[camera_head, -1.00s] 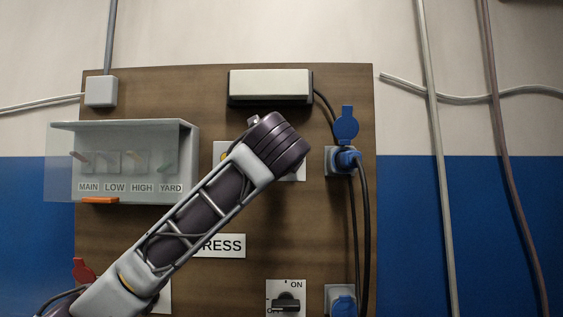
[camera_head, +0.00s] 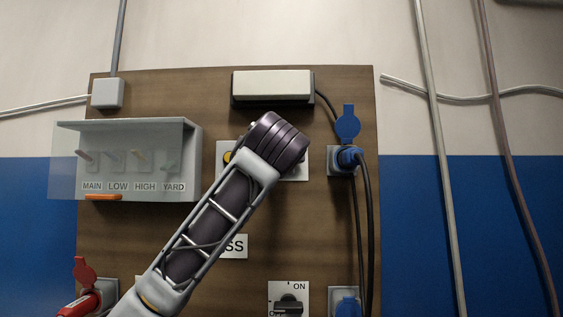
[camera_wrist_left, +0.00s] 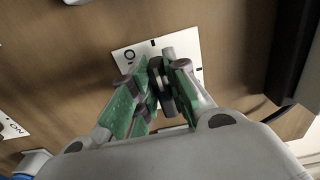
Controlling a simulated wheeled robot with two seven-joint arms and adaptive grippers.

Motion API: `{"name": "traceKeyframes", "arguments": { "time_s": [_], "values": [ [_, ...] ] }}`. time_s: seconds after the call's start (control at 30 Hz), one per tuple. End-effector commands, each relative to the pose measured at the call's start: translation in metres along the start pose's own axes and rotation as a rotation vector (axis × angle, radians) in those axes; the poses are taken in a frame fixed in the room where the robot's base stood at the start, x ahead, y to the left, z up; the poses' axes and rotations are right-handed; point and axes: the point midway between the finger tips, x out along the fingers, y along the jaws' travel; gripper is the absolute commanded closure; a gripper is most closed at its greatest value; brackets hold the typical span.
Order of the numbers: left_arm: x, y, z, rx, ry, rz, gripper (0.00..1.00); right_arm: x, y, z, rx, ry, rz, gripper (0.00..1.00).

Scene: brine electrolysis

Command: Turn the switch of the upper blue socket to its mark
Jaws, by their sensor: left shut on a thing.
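The upper blue socket (camera_head: 346,159) is at the right edge of the wooden board, lid raised and a plug with a dark cable in it. The switch's white plate (camera_head: 300,170) is left of it, mostly hidden behind my left arm. In the left wrist view the white plate (camera_wrist_left: 124,60) shows black marks and an O, and the dark switch knob (camera_wrist_left: 166,92) stands between my green fingers. My left gripper (camera_wrist_left: 160,77) is shut on this knob. The knob's exact angle against its mark is hard to tell. My right gripper is not in view.
A lower switch (camera_head: 289,302) marked ON and a lower blue socket (camera_head: 345,301) are below. A red socket with a plug (camera_head: 82,300) is at lower left. A clear-covered box (camera_head: 140,190) is left of my arm. Dark cables hang beside the upper socket.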

Motion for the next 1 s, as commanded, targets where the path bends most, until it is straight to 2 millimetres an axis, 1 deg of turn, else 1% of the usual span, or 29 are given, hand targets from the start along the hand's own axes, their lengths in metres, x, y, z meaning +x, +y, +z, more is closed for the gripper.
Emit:
{"name": "traceKeyframes", "arguments": {
  "time_s": [0.3,0.33,0.5,0.7,0.83,1.0],
  "values": [
    [0.0006,0.0023,-0.0002,-0.003,-0.001,0.006,1.00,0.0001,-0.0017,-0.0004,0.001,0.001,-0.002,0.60],
    [0.0006,0.0023,-0.0002,-0.003,-0.001,0.006,0.83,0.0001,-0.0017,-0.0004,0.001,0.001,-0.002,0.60],
    [0.0005,0.0018,-0.0002,-0.002,-0.001,0.005,0.62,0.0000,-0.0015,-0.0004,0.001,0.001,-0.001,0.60],
    [0.0003,0.0011,-0.0002,-0.002,0.000,0.003,0.62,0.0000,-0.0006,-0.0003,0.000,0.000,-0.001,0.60],
    [-0.0002,0.0008,-0.0002,-0.001,0.000,0.002,0.62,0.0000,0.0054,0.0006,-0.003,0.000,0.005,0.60],
    [-0.0053,0.0003,-0.0005,-0.001,0.001,0.001,0.62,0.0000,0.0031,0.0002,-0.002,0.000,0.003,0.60]
  ]
}}
